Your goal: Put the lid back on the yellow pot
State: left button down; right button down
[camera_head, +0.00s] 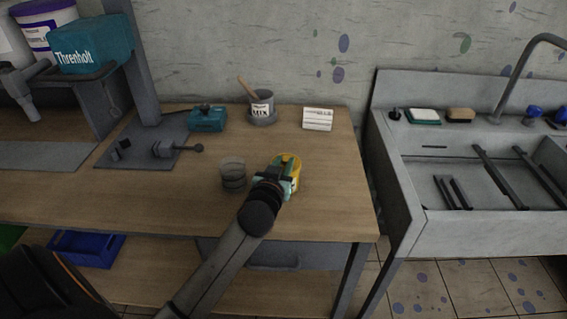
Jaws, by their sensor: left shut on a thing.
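The yellow pot (296,180) stands on the wooden table, right of the middle, partly hidden by my left gripper. My left gripper (276,176) reaches in from the lower left and is shut at the top of the pot. What it grips looks like the lid, mostly covered by the teal and dark fingers. I cannot tell whether the lid sits flat on the pot's rim or is held just above it. My right gripper is not in view.
A clear grey jar (232,174) stands close to the left of my gripper. Behind are a grey mixing cup (262,105) with a stick, a white card (318,120) and a teal box (207,119). A sink (480,220) is at the right. The table (335,205) right of the pot is clear.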

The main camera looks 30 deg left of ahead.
pick_arm(q)
jog(key=c, duration=0.6)
grip_release()
jog(key=shift+c, duration=0.2)
jog(key=shift+o, duration=0.3)
jog(key=o, duration=0.4)
jog(key=shift+r+p, duration=3.5)
jog(key=shift+r, duration=0.05)
grip_shut()
